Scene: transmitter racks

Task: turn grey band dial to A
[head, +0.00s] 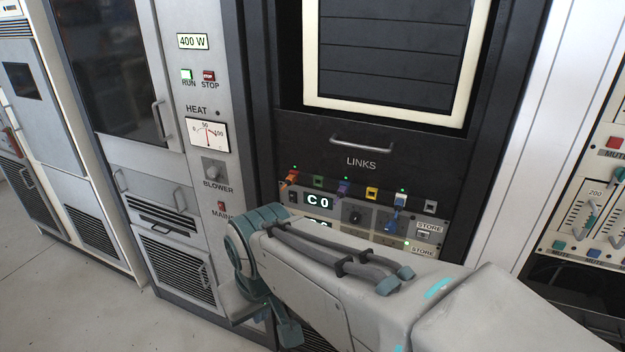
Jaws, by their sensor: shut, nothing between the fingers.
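A grey panel unit (332,202) under the row of link plugs has a display reading C 0 (318,201). A round dark dial (355,215) sits to the right of that display; its pointer and markings are too small to read. I cannot tell whether it is the grey band dial. A second unit below, its display partly covered, is mostly hidden behind my arm. My arm crosses the lower middle of the head view, in front of the rack. My gripper does not show; the arm's far end drops out of sight behind its own links.
A drawer handle (362,142) protrudes higher up. Open floor (60,300) lies at lower left.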

